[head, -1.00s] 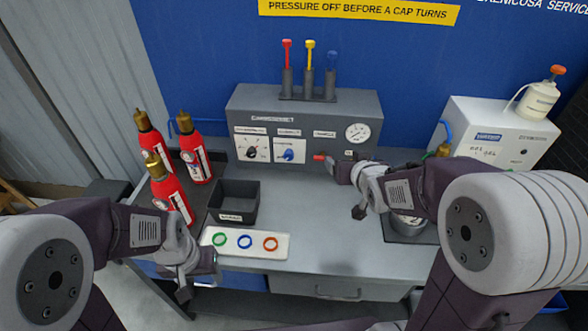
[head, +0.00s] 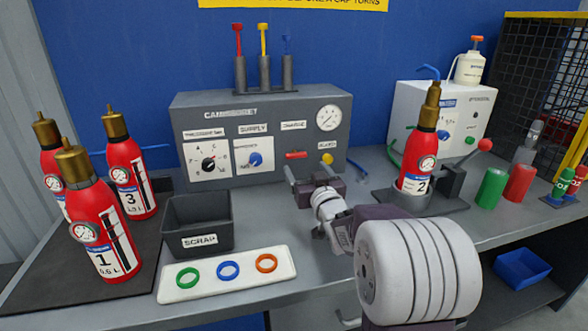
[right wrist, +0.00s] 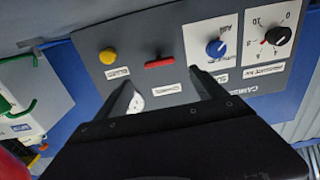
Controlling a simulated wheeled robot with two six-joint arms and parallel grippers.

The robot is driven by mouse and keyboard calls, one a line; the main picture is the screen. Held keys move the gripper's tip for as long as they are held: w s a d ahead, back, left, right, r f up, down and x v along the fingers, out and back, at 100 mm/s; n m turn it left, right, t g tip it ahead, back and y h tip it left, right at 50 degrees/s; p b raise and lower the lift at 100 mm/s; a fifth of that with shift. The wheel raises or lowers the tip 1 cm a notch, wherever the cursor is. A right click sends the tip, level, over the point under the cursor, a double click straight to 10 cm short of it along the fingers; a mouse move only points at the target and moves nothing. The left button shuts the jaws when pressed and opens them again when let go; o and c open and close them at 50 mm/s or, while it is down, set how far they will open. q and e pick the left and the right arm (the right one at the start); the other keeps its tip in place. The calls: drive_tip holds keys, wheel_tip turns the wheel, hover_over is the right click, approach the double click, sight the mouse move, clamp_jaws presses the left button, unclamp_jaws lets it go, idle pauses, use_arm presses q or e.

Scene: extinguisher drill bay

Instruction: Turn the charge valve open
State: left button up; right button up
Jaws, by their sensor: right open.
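The charge valve is a red bar handle (head: 296,155) lying level on the front of the grey panel (head: 262,108), under a small label. In the right wrist view the red handle (right wrist: 159,62) shows ahead of the fingers, still crosswise. My right gripper (head: 313,171) is in front of the panel, just below and to the right of the handle. Its fingers are spread and empty. In the right wrist view the open gripper (right wrist: 162,82) has one finger to each side of the handle, apart from it. My left gripper is out of view.
A yellow button (head: 327,157) and a blue knob (head: 254,159) flank the valve. Extinguisher 2 (head: 417,165) stands in a holder to the right of my right gripper. A scrap bin (head: 198,224) and a ring tray (head: 226,275) lie left on the bench.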

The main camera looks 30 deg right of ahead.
sight(297, 156)
drive_tip(key=x, duration=0.9)
drive_tip(key=shift+c, duration=0.3)
drive_tip(key=c, duration=1.3)
drive_tip(key=shift+b, duration=0.35)
